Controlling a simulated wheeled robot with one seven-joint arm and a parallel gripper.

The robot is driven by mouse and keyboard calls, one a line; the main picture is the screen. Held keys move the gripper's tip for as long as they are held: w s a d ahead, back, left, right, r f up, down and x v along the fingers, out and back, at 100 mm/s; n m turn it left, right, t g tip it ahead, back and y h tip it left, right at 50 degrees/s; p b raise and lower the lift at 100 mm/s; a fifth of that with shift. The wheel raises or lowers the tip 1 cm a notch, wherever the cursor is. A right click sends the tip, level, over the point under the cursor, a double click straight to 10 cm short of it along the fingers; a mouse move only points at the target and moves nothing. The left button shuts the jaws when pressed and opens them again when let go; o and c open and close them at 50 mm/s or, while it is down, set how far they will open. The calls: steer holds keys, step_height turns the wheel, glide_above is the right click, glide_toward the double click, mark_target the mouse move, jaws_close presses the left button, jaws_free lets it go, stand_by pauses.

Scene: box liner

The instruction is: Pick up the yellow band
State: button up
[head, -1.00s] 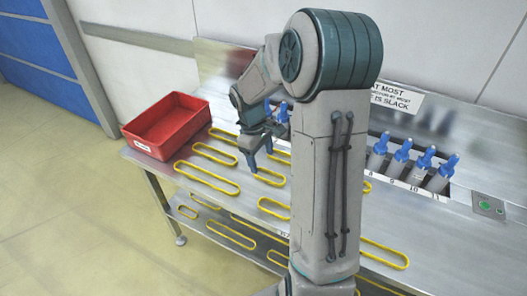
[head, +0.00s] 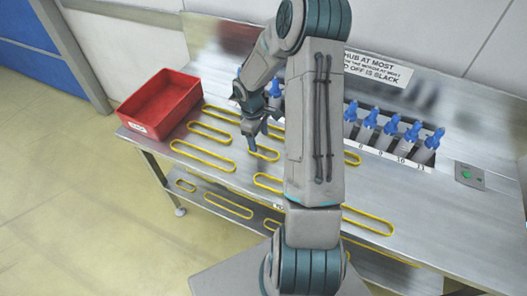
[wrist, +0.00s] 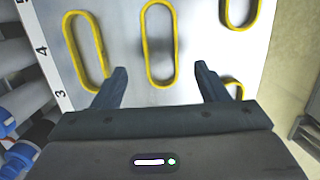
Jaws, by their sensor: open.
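Several yellow bands lie flat on the steel table, all of them long closed loops. My gripper (head: 260,141) is open and points down over the left part of the table, close to one yellow band (head: 275,156). In the wrist view my gripper (wrist: 162,70) has its two fingers apart and nothing between them. One yellow band (wrist: 145,45) lies beyond and between the fingertips, lengthwise away from me. Another yellow band (wrist: 72,45) lies to the left of it. I cannot tell the exact height of the fingertips above the table.
A red bin (head: 160,103) stands at the table's left end. A row of blue-topped pegs (head: 391,124) with numbers runs along the back, partly hidden by my arm. A sign (head: 376,68) is on the back panel. A lower shelf (head: 215,203) holds more bands.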

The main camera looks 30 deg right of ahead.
mark_target(264, 154)
steer(key=shift+s+d+f, duration=0.1)
steer(key=shift+s+f, duration=0.15)
steer(key=shift+f, duration=0.15)
steer(key=shift+s+d+f+p, duration=0.1)
steer(key=shift+f+p, duration=0.1)
steer(key=shift+f, duration=0.5)
steer(key=shift+s+d+f+p, duration=0.15)
steer(key=shift+f+p, duration=0.1)
steer(key=shift+f, duration=0.4)
steer(key=shift+s+d+f+p, duration=0.1)
steer(key=shift+f+p, duration=0.1)
steer(key=shift+f, duration=0.5)
steer(key=c, duration=1.1)
